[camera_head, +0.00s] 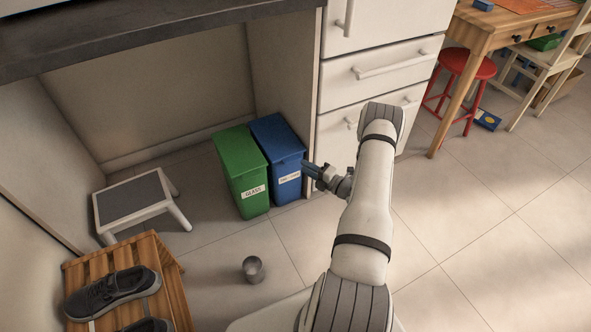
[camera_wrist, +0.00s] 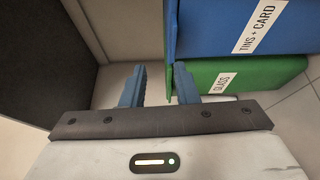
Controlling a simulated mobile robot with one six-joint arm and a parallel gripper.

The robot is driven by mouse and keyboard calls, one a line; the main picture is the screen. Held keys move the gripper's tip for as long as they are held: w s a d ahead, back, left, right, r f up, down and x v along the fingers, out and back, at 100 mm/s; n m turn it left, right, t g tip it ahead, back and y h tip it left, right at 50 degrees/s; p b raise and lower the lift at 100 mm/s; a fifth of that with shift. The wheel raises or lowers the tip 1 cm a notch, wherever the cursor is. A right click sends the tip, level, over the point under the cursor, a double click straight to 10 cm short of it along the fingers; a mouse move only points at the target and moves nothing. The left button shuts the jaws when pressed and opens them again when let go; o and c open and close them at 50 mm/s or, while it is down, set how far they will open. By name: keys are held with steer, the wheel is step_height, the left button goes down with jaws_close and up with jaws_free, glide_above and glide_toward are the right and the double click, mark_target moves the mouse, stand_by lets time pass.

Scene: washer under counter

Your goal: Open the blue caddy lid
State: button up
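The blue caddy (camera_head: 278,150) stands on the floor under the counter, its lid (camera_head: 274,132) shut and its front label facing out. In the wrist view the blue caddy (camera_wrist: 205,28) is at the top right, with a label reading "TINS + CARD". My gripper (camera_head: 308,167) is at the caddy's front right, close to its upper edge. In the wrist view my gripper (camera_wrist: 159,75) is open, with two blue fingers apart and nothing held between them. The right finger overlaps the caddies' edge in that view; I cannot tell whether it touches.
The green caddy (camera_head: 240,165), labelled "GLASS", stands directly left of the blue one. A cabinet panel (camera_head: 290,75) rises close on the right. A grey cup (camera_head: 253,269) is on the floor, with a step stool (camera_head: 133,200) at left.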

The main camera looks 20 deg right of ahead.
mark_target(294, 161)
steer(key=shift+m+t+h, duration=0.3)
steer(key=shift+m+h, duration=0.1)
steer(key=shift+m, duration=0.2)
steer(key=shift+w+a+f+b, duration=0.35)
steer(key=shift+w+b, duration=0.05)
steer(key=shift+w, duration=0.7)
steer(key=shift+w+a+f+b, duration=0.3)
steer(key=shift+w+a+b, duration=0.1)
steer(key=shift+w, duration=0.75)
steer(key=shift+w+a+f+b, duration=0.35)
steer(key=shift+w+b, duration=0.05)
steer(key=shift+w, duration=0.7)
jaws_close()
